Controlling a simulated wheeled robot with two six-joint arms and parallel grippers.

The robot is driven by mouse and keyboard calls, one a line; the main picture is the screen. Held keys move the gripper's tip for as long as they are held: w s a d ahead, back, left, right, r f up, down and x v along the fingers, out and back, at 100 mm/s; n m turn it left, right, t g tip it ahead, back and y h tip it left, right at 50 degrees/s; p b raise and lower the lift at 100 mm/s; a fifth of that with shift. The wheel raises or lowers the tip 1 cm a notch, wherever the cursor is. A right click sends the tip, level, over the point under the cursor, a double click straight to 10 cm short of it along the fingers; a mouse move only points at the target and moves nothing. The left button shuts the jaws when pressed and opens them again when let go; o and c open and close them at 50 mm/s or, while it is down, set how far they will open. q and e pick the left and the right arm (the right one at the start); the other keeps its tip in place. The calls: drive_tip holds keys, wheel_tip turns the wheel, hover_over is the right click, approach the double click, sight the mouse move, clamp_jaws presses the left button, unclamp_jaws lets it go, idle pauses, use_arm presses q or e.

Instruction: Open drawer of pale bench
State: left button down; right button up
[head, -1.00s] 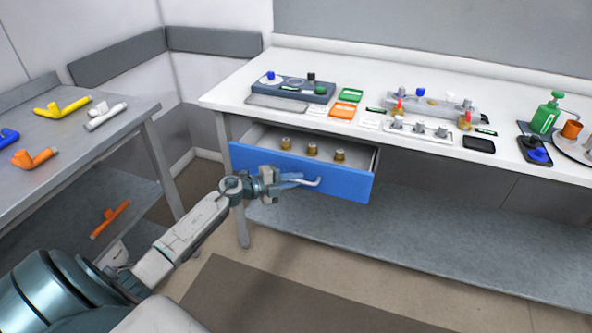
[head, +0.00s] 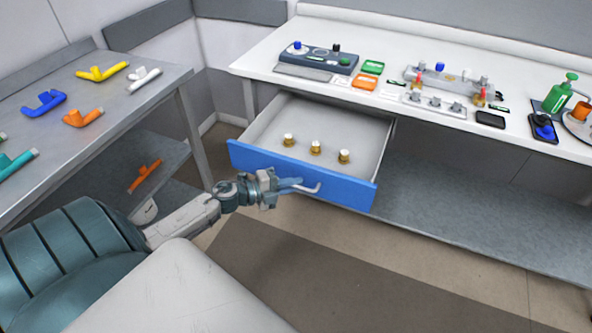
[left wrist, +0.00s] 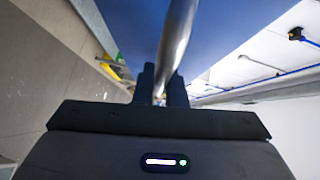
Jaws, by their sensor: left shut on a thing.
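The pale bench (head: 420,52) stands at the back with a white top. Its drawer, with a blue front (head: 335,192), is pulled well out, and its grey interior shows. Several small brass pieces with pale tops (head: 315,148) stand inside it. My left gripper (head: 290,187) is at the middle of the drawer front, shut on the metal bar handle (head: 312,188). In the left wrist view the handle (left wrist: 177,40) runs between the two dark fingers (left wrist: 160,85), with the blue front behind it. My right gripper is not in view.
A grey table (head: 110,105) at the left holds yellow, white, blue, orange and teal pipe pieces. An orange piece (head: 145,177) lies on its lower shelf. The bench's lower shelf (head: 450,205) looks bare. The floor in front is clear.

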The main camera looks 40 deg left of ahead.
use_arm(q)
drive_tip(key=shift+s, duration=0.1)
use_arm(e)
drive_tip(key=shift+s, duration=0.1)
use_arm(q)
drive_tip(key=c, duration=1.5)
unclamp_jaws()
